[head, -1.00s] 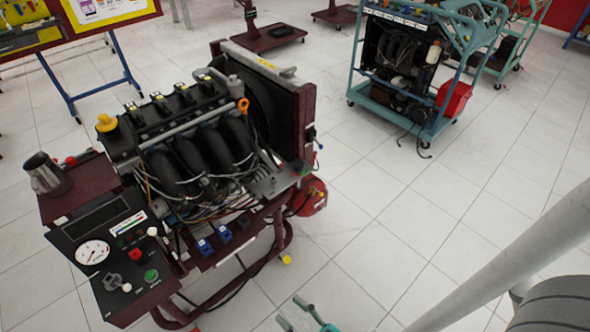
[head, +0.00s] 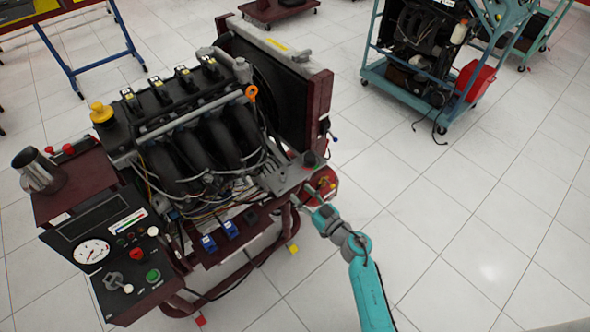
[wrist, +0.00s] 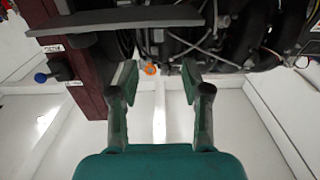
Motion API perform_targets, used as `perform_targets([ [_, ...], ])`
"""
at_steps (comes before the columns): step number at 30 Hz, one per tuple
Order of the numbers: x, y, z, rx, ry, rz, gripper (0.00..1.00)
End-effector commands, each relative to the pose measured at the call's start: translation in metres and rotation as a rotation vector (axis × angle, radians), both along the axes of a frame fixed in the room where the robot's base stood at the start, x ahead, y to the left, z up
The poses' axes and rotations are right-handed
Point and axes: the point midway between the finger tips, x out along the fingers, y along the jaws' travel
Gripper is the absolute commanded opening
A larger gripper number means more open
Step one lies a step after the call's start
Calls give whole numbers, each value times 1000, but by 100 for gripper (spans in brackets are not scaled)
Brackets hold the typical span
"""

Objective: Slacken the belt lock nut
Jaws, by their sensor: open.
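The engine trainer (head: 205,150) stands at the left in the head view, with its black engine and radiator on a dark red frame. I cannot pick out the belt lock nut in either view. My gripper (wrist: 158,85) is open and empty in the wrist view, with its two fingers apart below the engine's dark underside. A small orange part (wrist: 150,69) shows between the fingertips, beyond them; I cannot tell what it is. In the head view, my gripper (head: 316,209) is at the right side of the trainer, near the radiator end, small and partly unclear.
A grey plate (wrist: 130,20) and a dark red post (wrist: 78,70) with a blue-ended knob (wrist: 41,78) are at the upper left of the wrist view. A control panel (head: 105,240) is at the trainer's front. A teal trolley (head: 425,80) stands behind. The floor to the right is clear.

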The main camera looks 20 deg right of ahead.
Motion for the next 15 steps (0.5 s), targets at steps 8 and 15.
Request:
perform_targets([
  [8, 31, 10, 1, -1, 0, 4, 48],
  [15, 71, 23, 0, 0, 0, 3, 48],
])
